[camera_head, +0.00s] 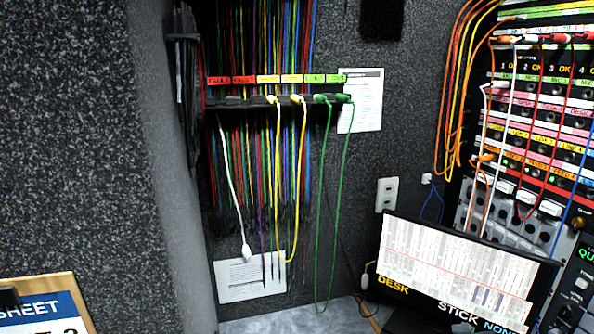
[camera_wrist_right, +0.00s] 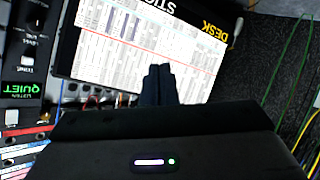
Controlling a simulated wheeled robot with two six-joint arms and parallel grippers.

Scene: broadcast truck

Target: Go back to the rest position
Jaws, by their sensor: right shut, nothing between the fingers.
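My right gripper (camera_wrist_right: 159,72) shows in the right wrist view, its two dark fingers together and nothing between them. In that view, which is turned upside down, the fingers overlap the lower edge of the monitor (camera_wrist_right: 140,35) in the picture; I cannot tell the gap between them. The head view shows neither of my grippers.
In the head view, the monitor (camera_head: 455,262) stands at lower right, in front of the patch rack (camera_head: 540,120). Yellow cables (camera_head: 300,180), green cables (camera_head: 325,200) and a loose white cable (camera_head: 235,180) hang from a black bar (camera_head: 240,103). A sheet board (camera_head: 50,300) is at lower left.

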